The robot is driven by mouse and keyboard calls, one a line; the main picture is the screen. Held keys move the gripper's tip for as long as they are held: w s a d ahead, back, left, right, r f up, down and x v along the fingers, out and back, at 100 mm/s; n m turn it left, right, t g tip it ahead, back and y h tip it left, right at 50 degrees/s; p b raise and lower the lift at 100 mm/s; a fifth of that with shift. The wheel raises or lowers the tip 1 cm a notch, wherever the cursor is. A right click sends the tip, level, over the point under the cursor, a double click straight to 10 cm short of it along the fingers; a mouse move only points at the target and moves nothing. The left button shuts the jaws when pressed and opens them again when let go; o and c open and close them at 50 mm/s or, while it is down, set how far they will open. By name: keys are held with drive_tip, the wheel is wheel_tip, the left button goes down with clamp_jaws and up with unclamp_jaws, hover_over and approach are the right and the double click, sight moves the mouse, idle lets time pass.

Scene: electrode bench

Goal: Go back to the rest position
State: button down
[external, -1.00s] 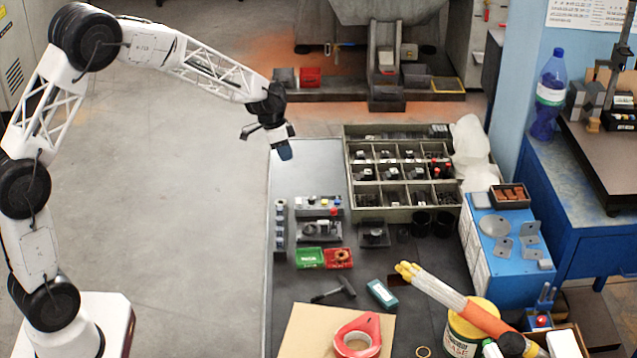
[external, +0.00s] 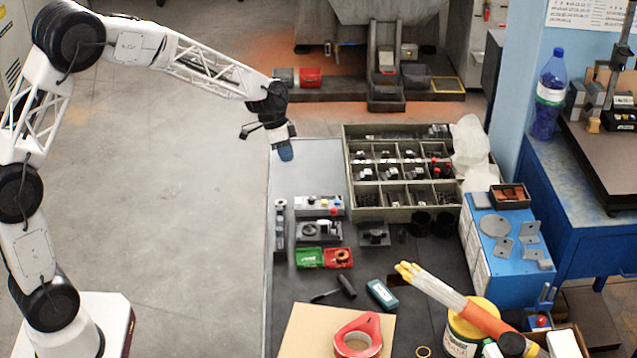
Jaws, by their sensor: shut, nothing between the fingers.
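My gripper (external: 286,153) hangs in the air above the far left end of the bench (external: 310,160), to the left of the compartment tray (external: 350,190). It points down and is clear of everything under it. Its blue-grey tip is closed and holds nothing. My arm arches in from the left side of the view.
The tray holds several dark parts. Nearer are fixtures (external: 319,230), a green bin (external: 309,257), a red bin (external: 338,257), a hammer (external: 335,290) and a tape dispenser (external: 358,335). A blue box (external: 507,250) stands right.

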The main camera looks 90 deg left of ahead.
drive_tip(key=s+d+r, duration=0.3)
drive_tip(key=d+r, duration=0.2)
drive_tip(key=d, duration=0.5)
drive_tip(key=s+d+r, duration=0.3)
drive_tip(key=d+r, duration=0.1)
drive_tip(key=d, duration=0.6)
drive_tip(key=s+d+r, duration=0.3)
drive_tip(key=d+r, duration=0.2)
drive_tip(key=d, duration=0.5)
drive_tip(key=s+d, duration=0.8)
drive_tip(key=s, duration=0.3)
drive_tip(key=s+d+y, duration=0.1)
drive_tip(key=s+d, duration=0.8)
drive_tip(key=s, duration=0.2)
drive_tip(key=shift+s+d+r+m+g+y, duration=0.15)
drive_tip(key=shift+d+r+m+g+y, duration=0.15)
drive_tip(key=shift+r, duration=0.1)
